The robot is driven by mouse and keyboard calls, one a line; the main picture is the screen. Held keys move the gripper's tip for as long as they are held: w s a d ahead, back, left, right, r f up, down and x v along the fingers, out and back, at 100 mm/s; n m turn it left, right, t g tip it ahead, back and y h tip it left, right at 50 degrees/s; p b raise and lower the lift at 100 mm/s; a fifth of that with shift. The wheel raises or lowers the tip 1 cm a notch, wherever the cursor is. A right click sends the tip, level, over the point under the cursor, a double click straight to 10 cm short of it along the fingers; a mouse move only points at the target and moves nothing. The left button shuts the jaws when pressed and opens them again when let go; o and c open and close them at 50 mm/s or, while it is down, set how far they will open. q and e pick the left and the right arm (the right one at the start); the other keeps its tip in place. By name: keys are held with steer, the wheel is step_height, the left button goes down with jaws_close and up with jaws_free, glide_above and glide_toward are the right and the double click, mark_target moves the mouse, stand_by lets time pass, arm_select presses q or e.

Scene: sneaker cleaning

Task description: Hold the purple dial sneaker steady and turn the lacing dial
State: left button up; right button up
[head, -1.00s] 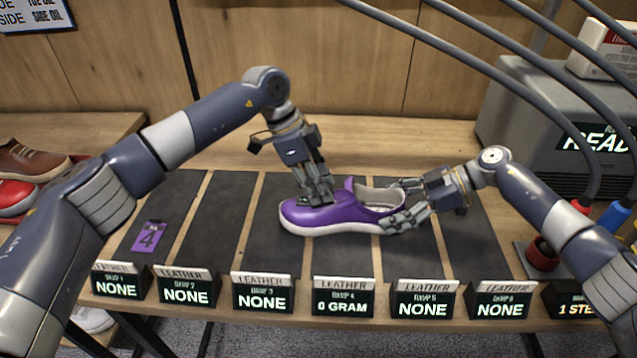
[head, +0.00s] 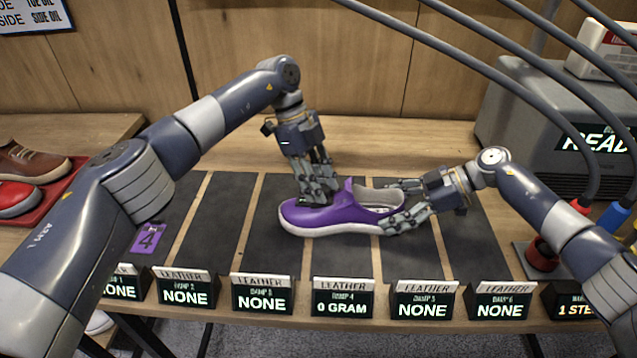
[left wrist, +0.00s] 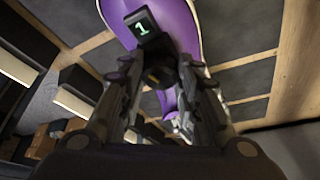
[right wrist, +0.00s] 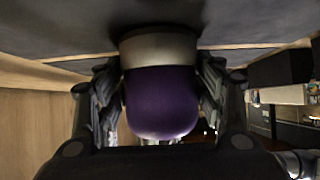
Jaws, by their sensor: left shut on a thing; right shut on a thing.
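The purple sneaker (head: 345,214) with a white sole lies on a dark mat, toe to the left. My left gripper (head: 317,190) comes down from above onto the front of the shoe, its fingers shut on the black lacing dial (left wrist: 161,74). The dial is hidden behind the fingers in the head view. A small black display reading "1" (left wrist: 143,27) sits beside the dial in the left wrist view. My right gripper (head: 390,204) is shut around the heel from the right. The purple heel (right wrist: 161,103) shows between its fingers in the right wrist view.
Several "LEATHER" signs (head: 343,297) line the table's front edge. A purple card marked 4 (head: 149,238) lies on the left mat. A grey machine (head: 540,125) with hanging hoses stands at the back right. Brown and red shoes (head: 28,163) sit at the far left.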

stand_by(0.3)
arm_select(q)
steer(key=o, duration=1.1)
steer(key=shift+c, duration=0.2)
steer(key=v, duration=1.2)
steer(key=shift+w, duration=0.1)
